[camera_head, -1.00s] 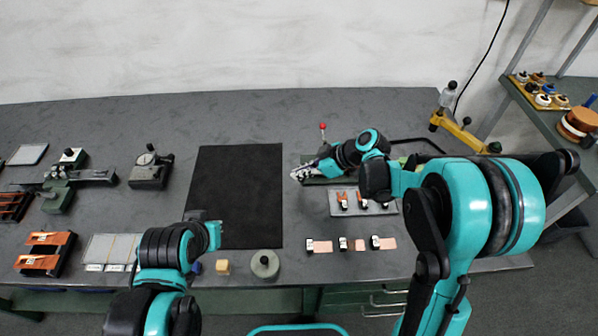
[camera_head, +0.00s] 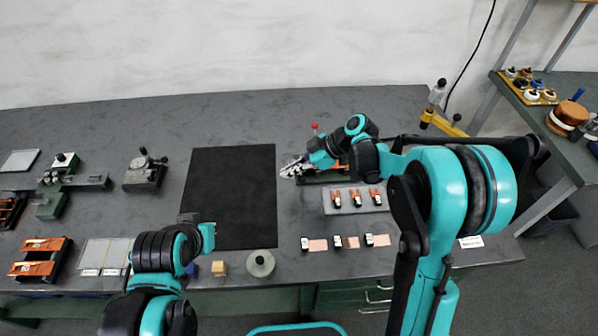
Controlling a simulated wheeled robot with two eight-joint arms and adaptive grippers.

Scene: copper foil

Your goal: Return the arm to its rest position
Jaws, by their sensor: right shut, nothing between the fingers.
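My right gripper (camera_head: 292,168) is shut and empty. It hovers just right of the black mat (camera_head: 230,190), in front of a dark device with a red-knobbed lever (camera_head: 314,127). My right arm reaches in from the right. My left arm comes in from the lower left and ends near the mat's lower left corner; the left gripper's fingers cannot be made out there.
A grey tray (camera_head: 329,207) with several orange and black pieces lies below my right arm. Several copper-coloured strips (camera_head: 317,245) lie in front of it. A round grey disc (camera_head: 260,264) and a wooden block (camera_head: 219,268) sit near the front edge. Orange fixtures (camera_head: 38,268) stand at left.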

